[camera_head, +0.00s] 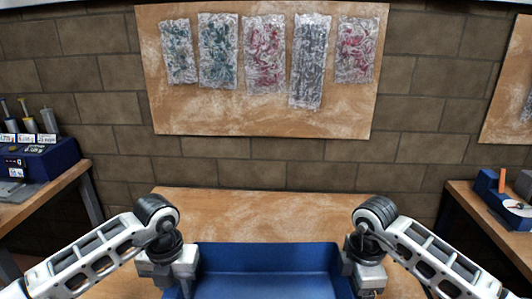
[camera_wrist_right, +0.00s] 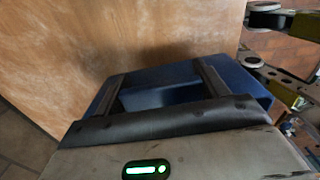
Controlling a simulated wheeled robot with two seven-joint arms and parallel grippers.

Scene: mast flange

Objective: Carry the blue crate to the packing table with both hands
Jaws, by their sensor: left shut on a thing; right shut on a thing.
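The blue crate (camera_head: 265,262) is at the bottom centre of the head view, between my two grippers; its lower part is cut off by the frame. My left gripper (camera_head: 180,283) is shut on the crate's left side. My right gripper (camera_head: 352,283) is shut on its right side. In the right wrist view, the fingers of the right gripper (camera_wrist_right: 162,85) reach over the blue crate wall (camera_wrist_right: 160,97). A wooden table top (camera_head: 255,205) lies behind and around the crate; I cannot tell whether the crate touches it. The crate's bottom is hidden.
A brick wall with a wooden board (camera_head: 260,122) of wrapped parts stands behind the table. A side bench (camera_head: 30,208) at left holds a blue box (camera_head: 42,160) with several cylinders. Another bench (camera_head: 485,215) at right holds a blue device (camera_head: 490,190). The table top behind the crate is bare.

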